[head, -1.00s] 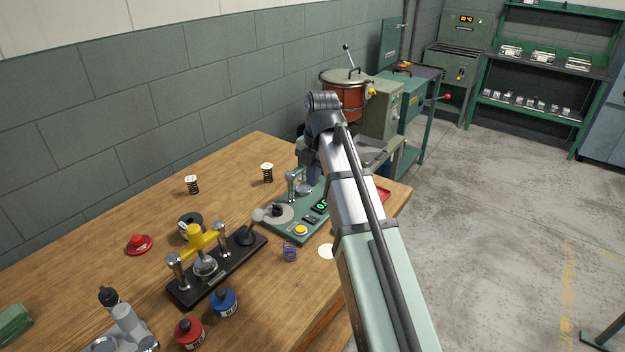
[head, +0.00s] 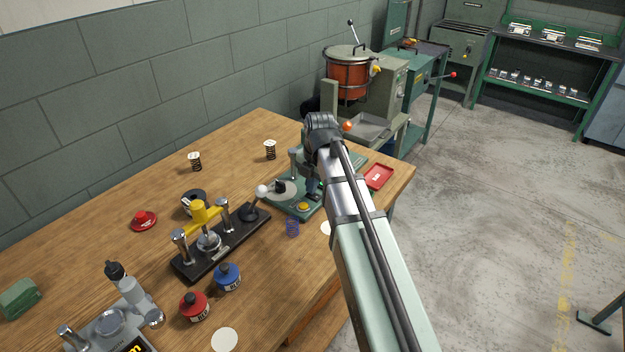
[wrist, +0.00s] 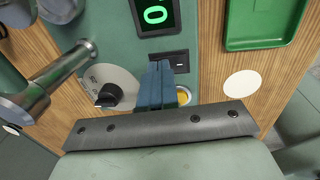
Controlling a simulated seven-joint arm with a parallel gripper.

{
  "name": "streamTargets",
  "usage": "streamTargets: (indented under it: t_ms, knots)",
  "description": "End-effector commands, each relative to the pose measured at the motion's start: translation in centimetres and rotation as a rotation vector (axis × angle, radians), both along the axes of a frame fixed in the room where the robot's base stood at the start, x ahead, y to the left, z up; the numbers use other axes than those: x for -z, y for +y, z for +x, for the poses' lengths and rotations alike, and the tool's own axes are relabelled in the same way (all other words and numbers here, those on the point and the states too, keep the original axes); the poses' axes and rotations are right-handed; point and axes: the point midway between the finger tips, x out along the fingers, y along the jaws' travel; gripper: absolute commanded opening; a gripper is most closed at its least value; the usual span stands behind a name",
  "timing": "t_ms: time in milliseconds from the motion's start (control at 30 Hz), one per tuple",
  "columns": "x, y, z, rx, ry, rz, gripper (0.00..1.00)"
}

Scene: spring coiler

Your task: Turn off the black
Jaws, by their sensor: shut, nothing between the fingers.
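The green tester base (head: 283,202) stands on the workbench, partly behind my arm. In the wrist view it shows a green lit display (wrist: 155,14), a black switch (wrist: 180,58) below it, a black knob (wrist: 111,95) on a pale dial, and a yellow button (wrist: 184,95). My gripper (wrist: 160,66) is shut and empty, with its blue fingertips over the lower left part of the black switch. The fingers also partly cover the yellow button. I cannot tell whether the tips touch the switch. In the head view my gripper (head: 313,193) is above the base, and the switch is hidden.
A metal post with an arm (wrist: 60,70) rises left of the fingers. A green tray (wrist: 262,25) and a white disc (wrist: 242,84) lie to the right.

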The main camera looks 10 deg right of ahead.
Motion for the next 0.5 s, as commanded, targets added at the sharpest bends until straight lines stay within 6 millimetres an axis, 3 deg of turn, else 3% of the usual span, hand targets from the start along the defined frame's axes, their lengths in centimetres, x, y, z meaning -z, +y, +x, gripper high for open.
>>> streamTargets:
  t_ms: [500]
  knots:
    - [0.55, 0.13, 0.13, 0.0, 0.001, 0.0, 0.0]
